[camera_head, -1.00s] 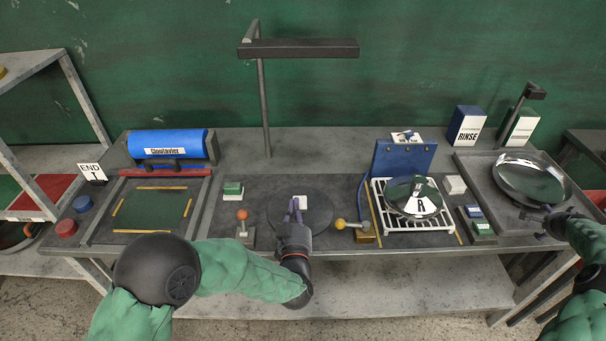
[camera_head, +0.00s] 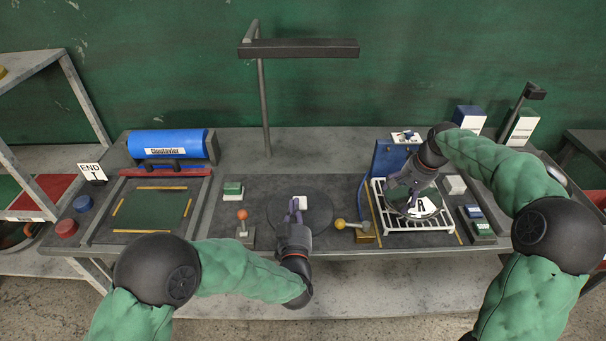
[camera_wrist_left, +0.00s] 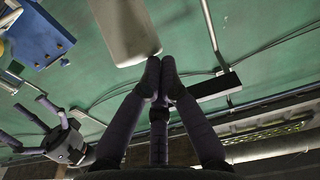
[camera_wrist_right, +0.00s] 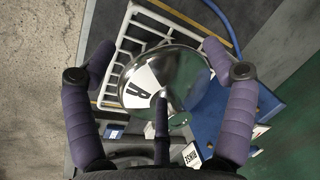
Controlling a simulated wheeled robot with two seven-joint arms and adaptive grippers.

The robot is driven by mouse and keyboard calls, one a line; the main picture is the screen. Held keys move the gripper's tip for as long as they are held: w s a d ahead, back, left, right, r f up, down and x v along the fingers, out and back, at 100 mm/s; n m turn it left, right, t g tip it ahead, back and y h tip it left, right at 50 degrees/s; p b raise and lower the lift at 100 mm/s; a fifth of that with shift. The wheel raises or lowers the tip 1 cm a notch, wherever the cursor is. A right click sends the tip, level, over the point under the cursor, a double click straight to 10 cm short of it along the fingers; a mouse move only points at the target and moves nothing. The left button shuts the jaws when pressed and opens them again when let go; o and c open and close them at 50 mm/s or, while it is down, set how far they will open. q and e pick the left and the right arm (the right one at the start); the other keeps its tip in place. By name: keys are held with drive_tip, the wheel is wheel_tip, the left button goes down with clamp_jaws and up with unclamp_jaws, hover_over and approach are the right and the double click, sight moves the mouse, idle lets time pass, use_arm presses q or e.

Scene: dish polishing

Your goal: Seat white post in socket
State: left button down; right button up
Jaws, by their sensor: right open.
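A small white block-like piece (camera_head: 300,202), perhaps the top of the white post, shows at the dark round disc (camera_head: 318,222) on the bench. My left gripper (camera_head: 294,206) is right in front of it, with its fingertips close together. In the left wrist view a pale bar (camera_wrist_left: 125,30) stands just beyond these fingertips (camera_wrist_left: 161,75); I cannot tell whether they touch it. I cannot make out a socket.
The dome sits on a white wire rack (camera_head: 440,226) before a blue panel (camera_head: 388,157). A red-knobbed lever (camera_head: 242,216) and a yellow-knobbed lever (camera_head: 341,224) flank the disc. A lamp (camera_head: 300,48) overhangs the bench.

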drive_tip(key=w+a+r+n+g, duration=0.1)
drive_tip(key=a+r+n, duration=0.1)
drive_tip(key=a, duration=0.6)
drive_tip(key=w+a+r+n, duration=0.2)
drive_tip(key=a, duration=0.6)
drive_tip(key=n+g+h, duration=0.1)
drive_tip(key=n+h, duration=0.1)
approach(303, 204)
drive_tip(key=w+f, duration=0.1)
drive_tip(key=w, duration=0.1)
drive_tip(key=w+f, duration=0.1)
drive_tip(key=shift+w+f, duration=0.15)
drive_tip(key=shift+w, duration=0.25)
use_arm(q)
drive_tip(key=shift+s+f, duration=0.1)
drive_tip(key=shift+f, duration=0.65)
use_arm(e)
wheel_tip(303, 204, down, 12)
drive_tip(key=shift+f, duration=0.1)
drive_tip(key=c, duration=1.5)
use_arm(q)
drive_tip(key=shift+r, duration=0.8)
use_arm(e)
drive_tip(key=shift+w, duration=0.15)
drive_tip(key=shift+d, duration=0.1)
